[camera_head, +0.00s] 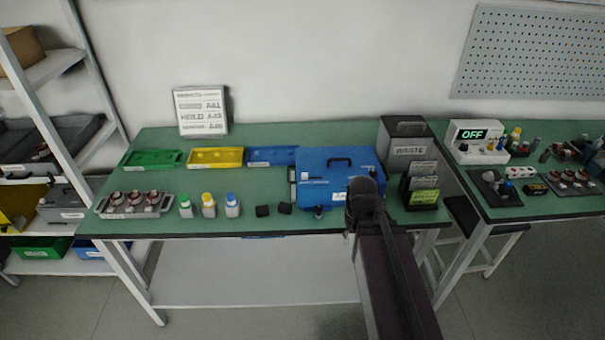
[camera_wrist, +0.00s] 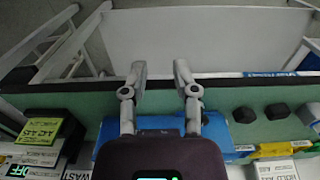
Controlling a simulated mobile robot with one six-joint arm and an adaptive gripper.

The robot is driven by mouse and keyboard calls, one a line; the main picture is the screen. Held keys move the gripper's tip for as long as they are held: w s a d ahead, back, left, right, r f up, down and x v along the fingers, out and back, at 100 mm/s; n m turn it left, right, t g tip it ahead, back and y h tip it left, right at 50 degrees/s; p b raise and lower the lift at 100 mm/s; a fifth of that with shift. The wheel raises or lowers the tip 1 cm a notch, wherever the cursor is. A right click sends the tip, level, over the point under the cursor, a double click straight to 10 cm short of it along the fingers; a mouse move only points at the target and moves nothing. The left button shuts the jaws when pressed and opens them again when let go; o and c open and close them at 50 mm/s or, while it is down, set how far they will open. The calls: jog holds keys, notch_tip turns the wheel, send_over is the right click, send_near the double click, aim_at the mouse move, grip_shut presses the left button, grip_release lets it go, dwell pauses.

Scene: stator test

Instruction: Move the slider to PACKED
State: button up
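I cannot make out a slider or a PACKED label in either view. A white board with printed rows (camera_head: 201,110) stands at the back left of the green bench; one row reads HOLD. A black rack of labelled cards (camera_head: 422,188) stands right of the blue case (camera_head: 318,182). Its yellow-green card (camera_wrist: 42,129) shows at the left of the wrist view. My gripper (camera_wrist: 161,72) is open and empty, its two fingers apart above the bench's front edge beside the blue case. In the head view my arm hides the fingers and part of the case.
Green, yellow and blue trays (camera_head: 153,159) lie along the back. Several bottles (camera_head: 209,206) and two black blocks (camera_head: 263,211) stand near the front edge. A grey WASTE bin (camera_head: 406,142) is behind the rack. A second bench at right holds an OFF display (camera_head: 473,134).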

jog(key=shift+w+a+r, duration=0.1)
jog(key=shift+w+r, duration=0.1)
jog(key=shift+w, duration=0.15)
grip_shut()
jog(key=w+a+r+n+y+p, duration=0.1)
jog(key=w+a+r+n+p, duration=0.3)
jog(key=w, duration=0.4)
jog(key=w+a+r+n+y+p, duration=0.1)
jog(key=w+a+r+n+p, duration=0.3)
jog(key=w+a+n, duration=0.2)
jog(key=w+a+r+n+y+p, duration=0.1)
jog(key=w+a+r+n+p, duration=0.3)
jog(key=w+n, duration=0.3)
jog(key=shift+w+a+r+n+y, duration=0.4)
jog(key=shift+w+r, duration=0.15)
jog(key=shift+w, duration=0.85)
